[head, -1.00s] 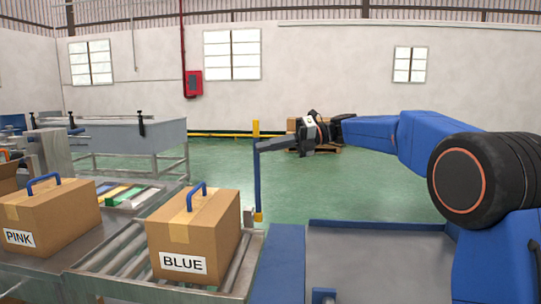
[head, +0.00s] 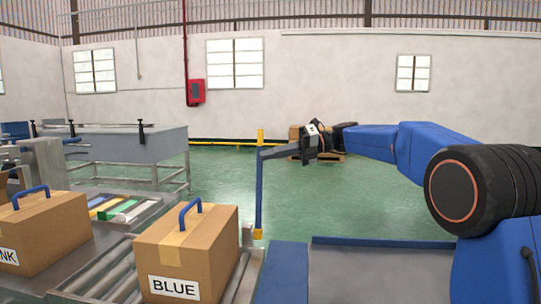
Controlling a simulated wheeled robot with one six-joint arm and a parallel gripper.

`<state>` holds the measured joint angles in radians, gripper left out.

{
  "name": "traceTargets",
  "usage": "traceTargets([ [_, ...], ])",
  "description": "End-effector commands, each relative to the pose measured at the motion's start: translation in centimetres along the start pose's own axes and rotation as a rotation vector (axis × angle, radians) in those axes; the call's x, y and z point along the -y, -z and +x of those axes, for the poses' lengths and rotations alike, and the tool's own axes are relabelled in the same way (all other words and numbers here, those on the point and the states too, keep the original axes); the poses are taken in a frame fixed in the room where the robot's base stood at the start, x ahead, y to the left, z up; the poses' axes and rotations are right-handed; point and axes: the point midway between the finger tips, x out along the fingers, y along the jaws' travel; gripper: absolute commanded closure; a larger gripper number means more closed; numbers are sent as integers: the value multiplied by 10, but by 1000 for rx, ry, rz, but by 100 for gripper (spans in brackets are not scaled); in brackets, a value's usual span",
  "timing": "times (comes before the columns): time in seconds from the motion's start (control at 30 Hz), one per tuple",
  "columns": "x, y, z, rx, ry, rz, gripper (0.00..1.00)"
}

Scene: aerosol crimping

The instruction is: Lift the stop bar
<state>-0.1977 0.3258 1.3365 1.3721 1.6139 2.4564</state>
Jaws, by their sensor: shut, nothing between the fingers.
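The stop bar (head: 259,195) is a thin blue bar with yellow ends. It stands upright at the right edge of the roller conveyor, just right of the BLUE box. My gripper (head: 264,153) reaches in from the right, its dark fingers pointing left. The fingers are shut with nothing between them. They overlap the upper part of the bar, just below its yellow top; I cannot tell whether they touch it.
A cardboard box labelled BLUE (head: 186,257) with a blue handle sits on the conveyor rollers (head: 98,272). Another labelled box (head: 44,235) stands left of it. A grey table (head: 120,150) stands behind.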

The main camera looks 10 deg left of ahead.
Motion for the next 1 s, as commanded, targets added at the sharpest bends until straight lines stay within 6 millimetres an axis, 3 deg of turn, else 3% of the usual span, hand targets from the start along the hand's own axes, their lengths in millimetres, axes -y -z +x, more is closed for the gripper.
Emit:
traceTargets([
  [0.03,2,-8,-4,25,8,-4,100],
  [0.23,3,-8,-10,27,9,-5,100],
  [0.37,3,-8,-26,28,10,-5,100],
  [1.0,-2,0,-144,6,3,-3,100],
])
